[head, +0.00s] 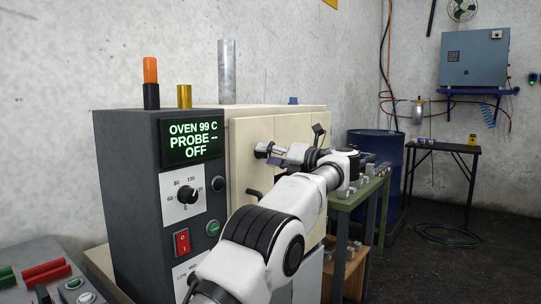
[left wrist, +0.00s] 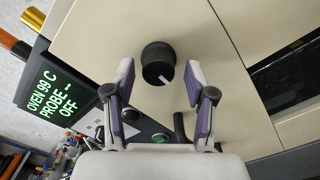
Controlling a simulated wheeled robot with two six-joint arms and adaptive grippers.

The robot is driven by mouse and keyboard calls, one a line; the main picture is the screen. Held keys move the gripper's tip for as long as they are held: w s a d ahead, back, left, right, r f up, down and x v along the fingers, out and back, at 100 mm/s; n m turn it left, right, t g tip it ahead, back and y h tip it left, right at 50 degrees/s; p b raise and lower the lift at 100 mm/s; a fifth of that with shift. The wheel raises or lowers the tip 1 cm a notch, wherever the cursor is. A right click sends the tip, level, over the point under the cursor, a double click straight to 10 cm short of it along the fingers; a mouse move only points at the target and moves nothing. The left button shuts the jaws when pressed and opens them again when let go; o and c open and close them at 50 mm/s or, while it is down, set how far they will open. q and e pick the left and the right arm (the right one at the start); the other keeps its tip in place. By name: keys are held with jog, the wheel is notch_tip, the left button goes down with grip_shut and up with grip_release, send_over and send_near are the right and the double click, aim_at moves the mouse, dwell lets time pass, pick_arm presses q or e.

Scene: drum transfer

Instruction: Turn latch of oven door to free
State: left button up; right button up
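The cream oven door (head: 289,131) faces my left arm; it also fills much of the left wrist view (left wrist: 225,45). A round black knob, which looks like the latch, sticks out from the door (left wrist: 158,62); in the head view it shows as a small dark cylinder (head: 261,150). My left gripper (head: 277,156) is in front of it. In the left wrist view its fingers (left wrist: 159,77) are spread, one on each side of the knob, with gaps showing. A black bent handle (head: 254,193) sits lower on the door. My right gripper is not in view.
The dark control box (head: 140,190) reads "OVEN 99 C PROBE -- OFF" and stands left of the door. A green table (head: 352,198) with metal parts and a blue drum (head: 377,150) stand to the right. Open floor lies further right.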

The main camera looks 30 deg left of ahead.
pick_arm(q)
jog(key=shift+r, duration=0.1)
jog(key=s+d, duration=0.1)
jog(key=d, duration=1.1)
